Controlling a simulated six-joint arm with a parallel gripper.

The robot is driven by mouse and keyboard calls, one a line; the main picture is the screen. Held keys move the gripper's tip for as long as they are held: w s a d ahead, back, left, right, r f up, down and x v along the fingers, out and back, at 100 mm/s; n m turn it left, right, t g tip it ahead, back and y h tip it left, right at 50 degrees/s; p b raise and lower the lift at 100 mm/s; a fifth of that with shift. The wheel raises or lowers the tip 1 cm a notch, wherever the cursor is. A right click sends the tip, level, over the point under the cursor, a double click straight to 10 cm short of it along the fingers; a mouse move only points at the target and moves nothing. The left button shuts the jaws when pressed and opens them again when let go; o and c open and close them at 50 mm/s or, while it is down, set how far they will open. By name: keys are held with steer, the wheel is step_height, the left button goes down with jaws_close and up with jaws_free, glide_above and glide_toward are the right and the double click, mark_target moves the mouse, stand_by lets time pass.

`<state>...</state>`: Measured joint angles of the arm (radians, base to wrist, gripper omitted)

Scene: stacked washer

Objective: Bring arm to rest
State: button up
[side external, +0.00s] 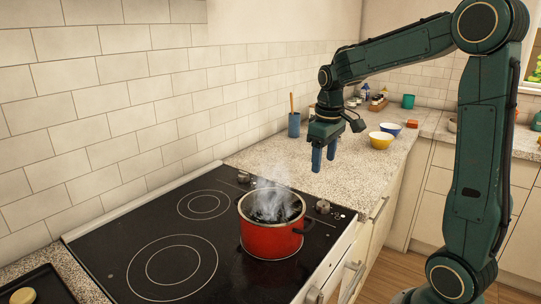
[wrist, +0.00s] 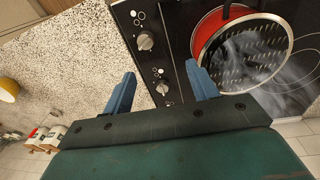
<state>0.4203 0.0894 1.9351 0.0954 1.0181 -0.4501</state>
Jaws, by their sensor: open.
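My gripper (side external: 324,158) hangs from the arm over the speckled counter, just beyond the far right end of the stove, with its blue fingers pointing down. The fingers are apart with nothing between them; they also show in the wrist view (wrist: 160,92). My arm is raised and bent, reaching left from the right side of the side external view. The fingers are near the stove's edge and its knobs in the wrist view.
A steaming red pot (side external: 270,238) stands on the black stove (side external: 110,245); it also shows in the wrist view (wrist: 207,35). A yellow bowl (side external: 380,141), a blue-and-white bowl (side external: 391,129) and a utensil cup (side external: 294,125) stand on the counter (side external: 265,162). A dark tray (side external: 50,280) lies at lower left.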

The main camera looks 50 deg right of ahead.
steer(key=s+a+r+t, duration=0.1)
steer(key=s+a+t, duration=0.1)
steer(key=s+a, duration=0.6)
steer(key=s+a+r+t+y, duration=0.1)
steer(key=s+a+r+t, duration=0.1)
steer(key=s+a, duration=0.5)
steer(key=shift+s+a+n+t, duration=0.3)
steer(key=shift+s+a+t, duration=0.1)
steer(key=shift+a, duration=0.45)
steer(key=shift+r, duration=0.1)
